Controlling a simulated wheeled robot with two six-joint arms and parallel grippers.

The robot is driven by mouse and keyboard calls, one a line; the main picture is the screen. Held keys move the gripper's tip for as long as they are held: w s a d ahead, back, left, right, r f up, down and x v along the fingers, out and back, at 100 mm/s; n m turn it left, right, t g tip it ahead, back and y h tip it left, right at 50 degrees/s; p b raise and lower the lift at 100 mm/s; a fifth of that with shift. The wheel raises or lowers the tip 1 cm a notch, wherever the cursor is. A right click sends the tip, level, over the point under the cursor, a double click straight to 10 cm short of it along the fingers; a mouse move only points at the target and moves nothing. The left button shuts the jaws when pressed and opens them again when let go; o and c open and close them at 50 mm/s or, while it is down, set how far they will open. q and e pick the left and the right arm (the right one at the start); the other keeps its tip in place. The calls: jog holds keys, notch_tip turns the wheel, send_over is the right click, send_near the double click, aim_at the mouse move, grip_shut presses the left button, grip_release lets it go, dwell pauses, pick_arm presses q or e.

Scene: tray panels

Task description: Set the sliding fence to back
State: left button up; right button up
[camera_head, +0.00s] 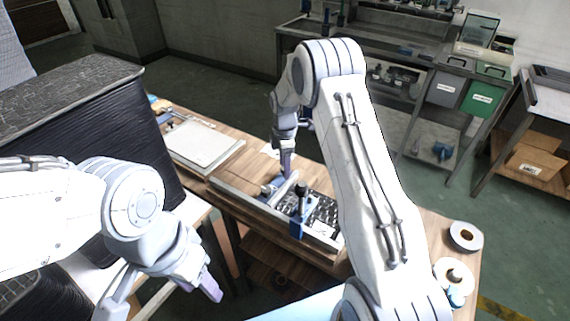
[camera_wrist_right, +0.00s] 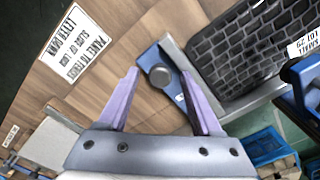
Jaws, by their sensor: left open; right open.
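The metal tray panel (camera_head: 262,208) lies on the wooden table with a dark, block-patterned surface (camera_wrist_right: 245,60) in it. A blue bracket with a round grey knob (camera_wrist_right: 160,76) sits at the tray's corner in the right wrist view. A blue clamp-like piece with a black knob (camera_head: 301,190) stands at the tray's front. I cannot tell for sure which piece is the sliding fence. My right gripper (camera_wrist_right: 158,72) is open, its purple fingers on either side of the grey knob; contact is unclear. My left gripper (camera_head: 210,290) is open and empty, left of the table.
A printed card (camera_wrist_right: 78,45) lies on the wood in the right wrist view. A white board (camera_head: 200,143) lies on the table left of the tray. Tape rolls (camera_head: 465,237) lie at the table's right end. A dark box stack (camera_head: 80,120) stands at left.

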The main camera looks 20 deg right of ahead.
grip_shut()
dwell(1.4)
